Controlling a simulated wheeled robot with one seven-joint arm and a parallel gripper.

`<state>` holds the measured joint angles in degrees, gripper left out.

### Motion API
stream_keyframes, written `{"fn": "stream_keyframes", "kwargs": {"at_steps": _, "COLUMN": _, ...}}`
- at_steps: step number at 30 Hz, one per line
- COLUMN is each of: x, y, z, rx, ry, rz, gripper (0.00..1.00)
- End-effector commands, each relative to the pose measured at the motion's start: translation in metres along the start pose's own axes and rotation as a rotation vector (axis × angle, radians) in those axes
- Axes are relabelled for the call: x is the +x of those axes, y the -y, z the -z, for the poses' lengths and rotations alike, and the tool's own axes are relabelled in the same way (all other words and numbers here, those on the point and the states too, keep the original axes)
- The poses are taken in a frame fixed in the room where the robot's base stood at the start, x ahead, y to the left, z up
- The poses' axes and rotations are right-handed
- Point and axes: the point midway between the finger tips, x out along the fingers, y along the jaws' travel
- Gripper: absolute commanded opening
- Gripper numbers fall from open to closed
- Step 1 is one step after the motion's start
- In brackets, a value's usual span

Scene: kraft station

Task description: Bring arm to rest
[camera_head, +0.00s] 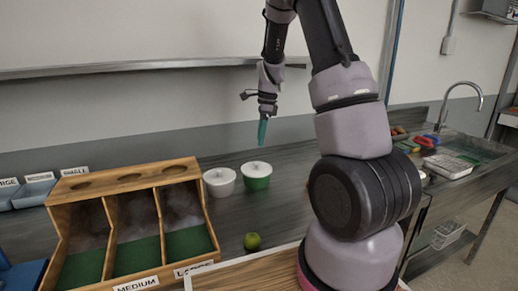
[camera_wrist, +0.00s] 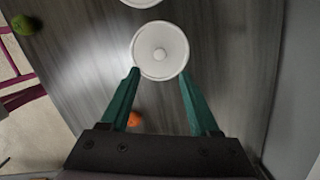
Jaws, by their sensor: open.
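My gripper (camera_head: 262,132) hangs from my raised arm above the dark counter, fingers pointing down, in the head view. In the wrist view the two teal fingers of my gripper (camera_wrist: 160,88) are spread apart with nothing between the tips. A white-lidded pot (camera_wrist: 160,50) shows just beyond the fingertips. In the head view a green pot with a white lid (camera_head: 257,178) stands below my gripper, with a white lidded pot (camera_head: 219,182) to its left. My gripper is apart from both.
A wooden sorting box (camera_head: 122,184) with green-floored compartments stands at the left. A green fruit (camera_head: 252,241) lies on the counter (camera_head: 232,222) beside it. An orange fruit (camera_wrist: 135,119) shows in the wrist view. A sink tap (camera_head: 463,92) and a tray (camera_head: 447,166) are at the right.

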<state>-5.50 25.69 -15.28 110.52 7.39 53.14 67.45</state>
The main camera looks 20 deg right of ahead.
Motion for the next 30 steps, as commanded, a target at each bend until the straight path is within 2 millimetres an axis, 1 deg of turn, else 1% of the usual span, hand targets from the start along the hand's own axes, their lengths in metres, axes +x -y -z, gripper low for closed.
{"fn": "stream_keyframes", "kwargs": {"at_steps": 1, "x": -0.005, "y": 0.0, "z": 0.0, "rx": -0.001, "ry": 0.0, "rz": 0.002, "gripper": 0.62}}
{"fn": "stream_keyframes", "kwargs": {"at_steps": 4, "x": -0.01, "y": 0.0, "z": 0.0, "rx": 0.0, "ry": 0.0, "rz": 0.0, "gripper": 0.62}}
{"fn": "stream_keyframes", "kwargs": {"at_steps": 18, "x": -0.011, "y": 0.0, "z": 0.0, "rx": 0.0, "ry": 0.0, "rz": 0.0, "gripper": 0.62}}
{"fn": "stream_keyframes", "kwargs": {"at_steps": 20, "x": -0.015, "y": -0.001, "z": -0.001, "rx": -0.008, "ry": 0.002, "rz": 0.004, "gripper": 0.62}}
{"fn": "stream_keyframes", "kwargs": {"at_steps": 23, "x": -0.031, "y": -0.009, "z": -0.005, "rx": -0.058, "ry": 0.016, "rz": 0.024, "gripper": 0.62}}
{"fn": "stream_keyframes", "kwargs": {"at_steps": 26, "x": -0.061, "y": -0.025, "z": -0.012, "rx": -0.166, "ry": 0.038, "rz": 0.068, "gripper": 0.62}}
{"fn": "stream_keyframes", "kwargs": {"at_steps": 27, "x": -0.076, "y": -0.034, "z": -0.015, "rx": -0.222, "ry": 0.047, "rz": 0.091, "gripper": 0.62}}
{"fn": "stream_keyframes", "kwargs": {"at_steps": 29, "x": -0.099, "y": -0.05, "z": -0.02, "rx": -0.315, "ry": 0.057, "rz": 0.128, "gripper": 0.62}}
{"fn": "stream_keyframes", "kwargs": {"at_steps": 30, "x": -0.113, "y": -0.061, "z": -0.023, "rx": -0.379, "ry": 0.061, "rz": 0.154, "gripper": 0.62}}
